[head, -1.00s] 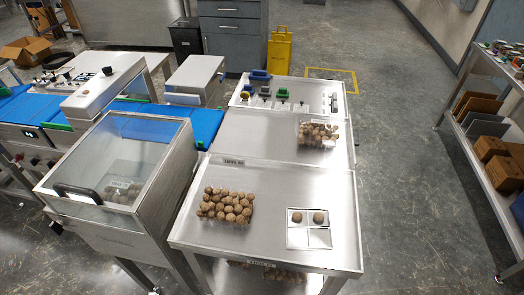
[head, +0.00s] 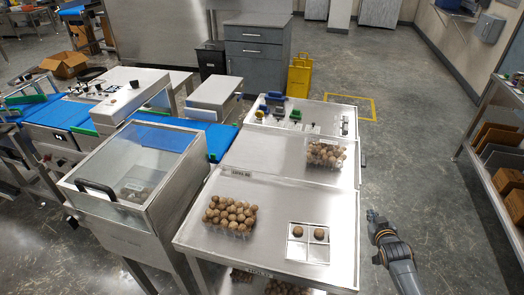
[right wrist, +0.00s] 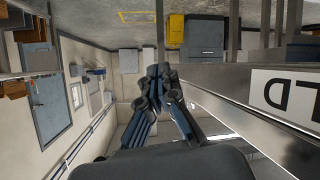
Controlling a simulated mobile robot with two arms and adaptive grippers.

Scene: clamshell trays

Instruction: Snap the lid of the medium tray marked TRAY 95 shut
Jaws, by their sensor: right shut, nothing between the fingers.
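A clear tray heaped with brown nuts (head: 240,232) stands at the front left of the steel table (head: 265,190). A second clear tray of nuts (head: 326,166) stands further back on the right. Another tray (head: 134,188) shows dimly through the glass of a steel box at the left. I cannot read TRAY 95 on any of them, nor make out their lids. My right gripper (head: 374,215) is shut and empty, just right of the table and apart from the trays. Its closed fingers also show in the right wrist view (right wrist: 159,72). My left gripper is out of view.
A white four-compartment holder (head: 308,255) with two nuts lies at the table's front right. More nuts show on a lower shelf. The steel box has a glass lid (head: 140,160) with a dark handle. The table's middle is clear. A shelf rack stands far right.

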